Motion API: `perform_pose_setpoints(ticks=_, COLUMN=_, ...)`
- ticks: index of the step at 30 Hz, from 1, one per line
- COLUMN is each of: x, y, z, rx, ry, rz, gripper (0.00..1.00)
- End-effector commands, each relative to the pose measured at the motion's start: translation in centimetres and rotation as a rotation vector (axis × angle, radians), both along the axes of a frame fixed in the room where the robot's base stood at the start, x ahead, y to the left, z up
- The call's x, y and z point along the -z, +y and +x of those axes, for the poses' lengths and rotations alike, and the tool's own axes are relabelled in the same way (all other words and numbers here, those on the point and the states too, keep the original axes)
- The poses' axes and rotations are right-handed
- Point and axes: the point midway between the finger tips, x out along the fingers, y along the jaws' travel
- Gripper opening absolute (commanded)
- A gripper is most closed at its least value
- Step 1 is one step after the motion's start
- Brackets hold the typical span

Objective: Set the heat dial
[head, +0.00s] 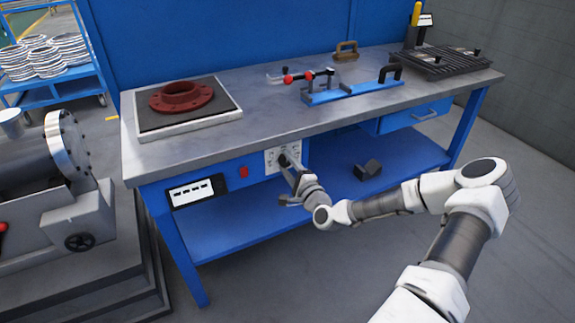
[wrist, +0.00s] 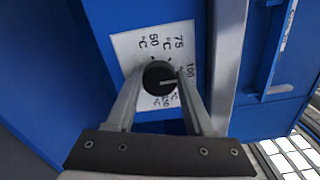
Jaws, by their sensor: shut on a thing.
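The heat dial is a round black knob (wrist: 159,77) with a light pointer line, on a white scale plate (wrist: 150,44) marked 50, 75, 100 and more in °C. The pointer line lies roughly toward the right in the wrist view, near the 100 side. The plate also shows in the head view (head: 271,160) on the bench's blue front panel. My gripper (wrist: 160,82) has one finger on each side of the knob and is shut on it. In the head view my gripper (head: 286,164) reaches the plate and hides most of the knob.
A red button (head: 243,172) and a display (head: 197,191) sit left of the dial. On the workbench (head: 230,136) above are a red flange (head: 181,97) on a plate and a blue fixture (head: 350,91). A dark block (head: 367,170) lies on the lower shelf.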

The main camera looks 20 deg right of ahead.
Motion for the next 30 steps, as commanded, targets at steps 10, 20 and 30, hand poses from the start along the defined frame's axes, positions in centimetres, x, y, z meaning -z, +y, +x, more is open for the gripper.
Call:
perform_pose_setpoints(ticks=10, x=0.1, y=0.0, z=0.0, rx=0.000, ry=0.001, rz=0.000, gripper=0.62)
perform_pose_setpoints(ticks=20, x=0.0, y=0.0, z=0.0, rx=0.000, ry=0.001, rz=0.000, gripper=0.83)
perform_pose_setpoints(ticks=30, x=-0.2, y=-0.2, z=-3.2, rx=0.001, ry=0.003, rz=0.002, gripper=0.83)
